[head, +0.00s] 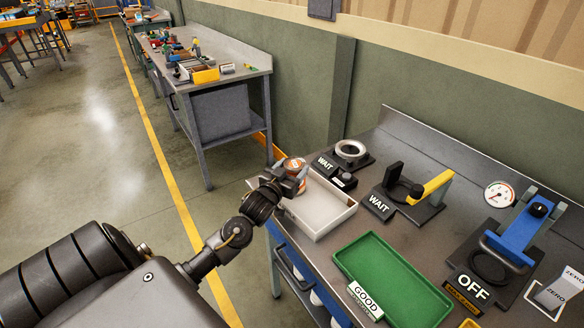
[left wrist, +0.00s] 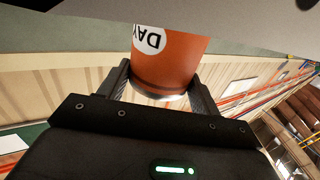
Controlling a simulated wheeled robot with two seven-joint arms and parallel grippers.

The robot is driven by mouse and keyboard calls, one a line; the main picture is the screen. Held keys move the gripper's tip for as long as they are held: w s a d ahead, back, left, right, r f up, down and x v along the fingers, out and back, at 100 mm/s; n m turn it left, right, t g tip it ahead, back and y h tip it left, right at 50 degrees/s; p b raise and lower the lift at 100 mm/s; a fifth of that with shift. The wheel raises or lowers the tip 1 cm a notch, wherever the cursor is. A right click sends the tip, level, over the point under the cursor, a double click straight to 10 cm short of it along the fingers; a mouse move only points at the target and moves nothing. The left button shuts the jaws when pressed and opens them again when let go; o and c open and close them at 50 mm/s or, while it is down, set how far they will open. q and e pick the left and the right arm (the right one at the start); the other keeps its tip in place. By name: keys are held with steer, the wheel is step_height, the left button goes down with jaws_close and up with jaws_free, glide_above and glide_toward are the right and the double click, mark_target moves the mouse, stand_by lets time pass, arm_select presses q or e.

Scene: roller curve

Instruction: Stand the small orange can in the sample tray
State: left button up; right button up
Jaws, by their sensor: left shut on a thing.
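The small orange can (head: 294,164) is held in my left gripper (head: 285,181), beyond the far left corner of the white tray in the head view. In the left wrist view, the can (left wrist: 170,62) sits between both fingers (left wrist: 163,93), with a white round label that reads upside down. The fingers hide part of the can. The white open tray (head: 333,225) stands at the bench's left edge and its visible inside looks empty. I cannot tell whether it is the sample tray. A green tray (head: 395,280) marked GOOD lies nearer and looks empty. My right gripper is not in view.
Behind the white tray stand a WAIT fixture with a pale ring (head: 350,150) and another with a yellow lever (head: 431,187). A blue press (head: 515,232) marked OFF and a gauge (head: 499,195) are at right. Bare bench lies between green tray and fixtures.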

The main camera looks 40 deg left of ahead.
arm_select(q)
steer(key=shift+f, duration=0.15)
steer(key=o, duration=1)
steer(key=shift+o, duration=0.2)
steer(key=s+d+b, duration=0.2)
steer(key=s, duration=0.9)
steer(key=shift+s+d+r+b, duration=0.2)
steer(key=shift+s+b, duration=0.1)
steer(key=shift+s, duration=0.1)
